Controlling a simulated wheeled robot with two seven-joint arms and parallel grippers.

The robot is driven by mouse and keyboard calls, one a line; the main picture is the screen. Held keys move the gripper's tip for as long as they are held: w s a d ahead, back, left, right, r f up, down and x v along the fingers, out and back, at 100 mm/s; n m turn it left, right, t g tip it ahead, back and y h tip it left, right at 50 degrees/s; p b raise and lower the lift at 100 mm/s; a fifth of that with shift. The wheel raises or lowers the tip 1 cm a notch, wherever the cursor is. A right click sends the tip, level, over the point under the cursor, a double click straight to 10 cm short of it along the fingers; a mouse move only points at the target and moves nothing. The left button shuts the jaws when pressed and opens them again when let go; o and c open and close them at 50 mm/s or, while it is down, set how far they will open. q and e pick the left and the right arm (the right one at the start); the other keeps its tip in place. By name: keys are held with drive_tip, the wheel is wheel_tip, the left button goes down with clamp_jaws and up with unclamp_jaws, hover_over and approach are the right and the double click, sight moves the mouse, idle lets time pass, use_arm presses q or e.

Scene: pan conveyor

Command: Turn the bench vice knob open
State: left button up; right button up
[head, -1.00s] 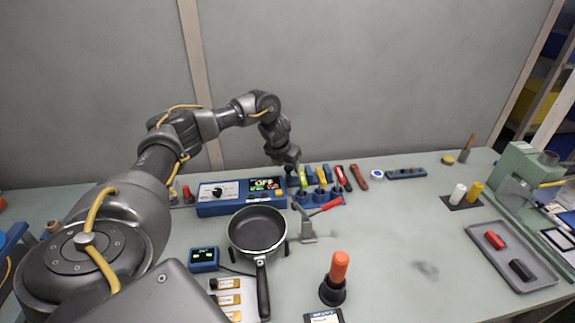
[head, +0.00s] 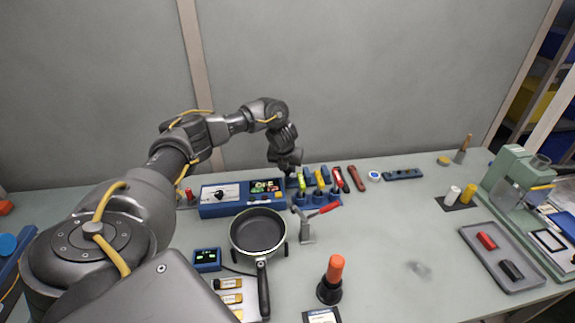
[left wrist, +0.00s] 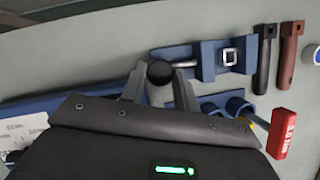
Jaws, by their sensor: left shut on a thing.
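The bench vice (left wrist: 208,60) shows in the left wrist view as blue blocks with a silver rod and a square metal piece. Its round black knob (left wrist: 160,73) is at the left end of the rod. My left gripper (left wrist: 160,88) is shut on the knob, with one grey finger on each side of it. In the head view my left gripper (head: 289,170) reaches down behind the blue display box, and the knob cannot be made out there. My right gripper is not in view.
A blue box with a display (head: 225,198) stands just in front of my left gripper. Several coloured-handled tools stand in blue holders to its right. A black pan (head: 257,230), a grey toggle clamp (head: 306,228) and an orange-handled tool (head: 336,268) are nearer. The right-middle table is mostly clear.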

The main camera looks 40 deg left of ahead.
use_arm(q)
drive_tip(key=o, duration=1)
drive_tip(key=shift+c, duration=0.2)
drive_tip(key=shift+r, duration=0.1)
drive_tip(key=shift+d+r, duration=0.1)
drive_tip(key=shift+r, duration=0.25)
drive_tip(key=p+v, duration=0.2)
drive_tip(key=v, duration=0.8)
drive_tip(key=shift+s, duration=0.25)
drive_tip(key=shift+f, duration=0.1)
